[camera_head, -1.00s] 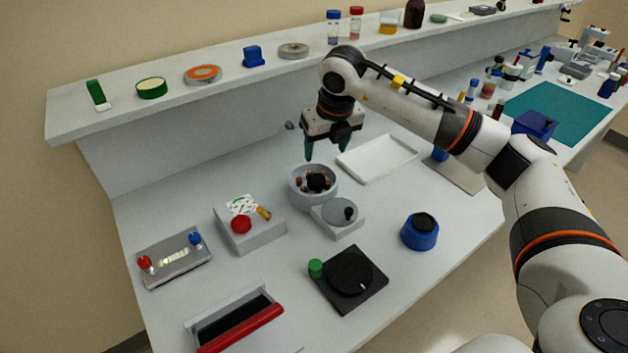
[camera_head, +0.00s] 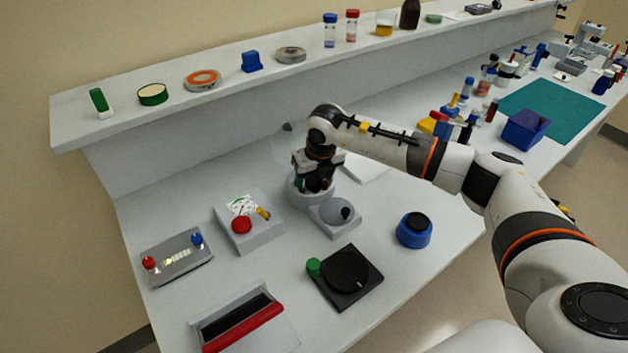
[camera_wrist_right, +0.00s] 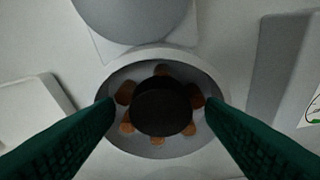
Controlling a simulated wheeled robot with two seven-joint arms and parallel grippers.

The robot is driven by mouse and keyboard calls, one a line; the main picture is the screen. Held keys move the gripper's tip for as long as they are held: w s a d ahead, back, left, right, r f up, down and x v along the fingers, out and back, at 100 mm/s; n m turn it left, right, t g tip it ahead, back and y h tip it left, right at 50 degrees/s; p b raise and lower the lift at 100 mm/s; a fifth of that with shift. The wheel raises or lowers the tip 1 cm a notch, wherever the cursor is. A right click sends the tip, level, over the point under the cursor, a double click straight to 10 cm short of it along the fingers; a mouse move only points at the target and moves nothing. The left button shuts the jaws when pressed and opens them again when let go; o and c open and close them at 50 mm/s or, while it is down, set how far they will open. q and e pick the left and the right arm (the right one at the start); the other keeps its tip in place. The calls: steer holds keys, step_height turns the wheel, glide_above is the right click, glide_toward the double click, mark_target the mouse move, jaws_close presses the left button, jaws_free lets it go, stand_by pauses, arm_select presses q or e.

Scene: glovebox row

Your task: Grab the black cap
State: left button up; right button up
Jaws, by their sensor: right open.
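The black cap (camera_wrist_right: 163,107) shows in the right wrist view as a dark round piece in the middle of a round grey bowl (camera_wrist_right: 208,78), with several orange-brown pieces around it. In the head view the bowl (camera_head: 306,199) stands on the bench, and my gripper mostly hides what is in it. My right gripper (camera_wrist_right: 160,115) is open, pointing down over the bowl, its green fingers on either side of the cap with gaps between. It also shows in the head view (camera_head: 315,184). My left gripper is not in view.
A white tray (camera_head: 367,166) lies behind my right arm. A blue pot (camera_head: 414,231) stands to the right, with bare bench around it.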

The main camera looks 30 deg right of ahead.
steer(key=c, duration=1)
steer(key=shift+c, duration=0.2)
